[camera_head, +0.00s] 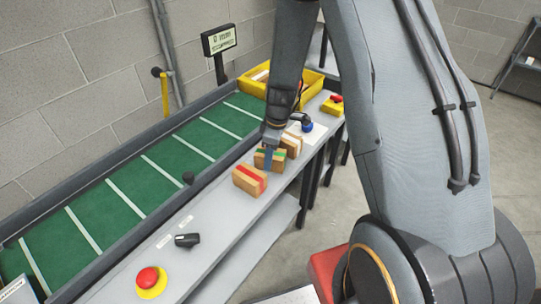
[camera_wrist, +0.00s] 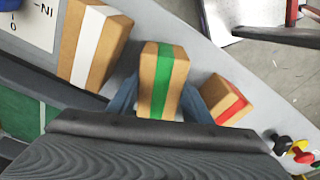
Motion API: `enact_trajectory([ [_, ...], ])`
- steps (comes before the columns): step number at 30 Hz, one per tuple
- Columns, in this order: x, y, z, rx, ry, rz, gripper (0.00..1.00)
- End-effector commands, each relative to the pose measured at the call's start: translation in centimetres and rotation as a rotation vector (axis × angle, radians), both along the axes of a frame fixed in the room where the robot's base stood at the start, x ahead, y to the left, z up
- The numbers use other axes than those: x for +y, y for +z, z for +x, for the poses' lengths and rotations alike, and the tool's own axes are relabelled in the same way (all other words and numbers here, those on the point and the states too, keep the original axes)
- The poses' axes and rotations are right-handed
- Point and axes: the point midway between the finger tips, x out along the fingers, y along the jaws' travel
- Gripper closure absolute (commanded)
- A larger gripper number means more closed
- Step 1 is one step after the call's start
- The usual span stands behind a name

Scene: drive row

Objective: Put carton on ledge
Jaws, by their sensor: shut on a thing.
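A brown carton with a green stripe (camera_head: 262,160) is between the fingers of my gripper (camera_head: 268,156), at the grey ledge (camera_head: 213,208) beside the green belt. In the wrist view the green-striped carton (camera_wrist: 150,75) sits between two blue fingers, which are shut on its sides. A red-striped carton (camera_head: 250,180) stands close on the near side, and a white-striped carton (camera_head: 291,145) on the far side. I cannot tell whether the held carton touches the ledge.
The green belt (camera_head: 150,180) runs along the ledge, with a raised grey rail between them. A yellow bin (camera_head: 252,87) and a display on a post (camera_head: 219,40) stand at the far end. A black knob (camera_head: 187,240) and a red button (camera_head: 148,278) are on the near ledge.

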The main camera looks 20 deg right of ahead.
Motion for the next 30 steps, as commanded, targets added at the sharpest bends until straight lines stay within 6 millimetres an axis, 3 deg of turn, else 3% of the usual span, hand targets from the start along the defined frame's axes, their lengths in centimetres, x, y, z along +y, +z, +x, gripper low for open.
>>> enact_trajectory([
  [7, 0.0, -0.3, 0.1, -0.001, 0.0, -0.001, 0.83],
  [8, 0.0, -0.3, 0.0, 0.0, 0.0, 0.0, 0.53],
  [11, 0.0, -0.3, 0.0, 0.0, 0.0, 0.0, 0.36],
  [23, 0.0, 0.1, 0.0, 0.0, 0.0, 0.0, 0.36],
  [30, -0.3, 2.6, 0.0, -0.004, 0.001, 0.0, 0.36],
])
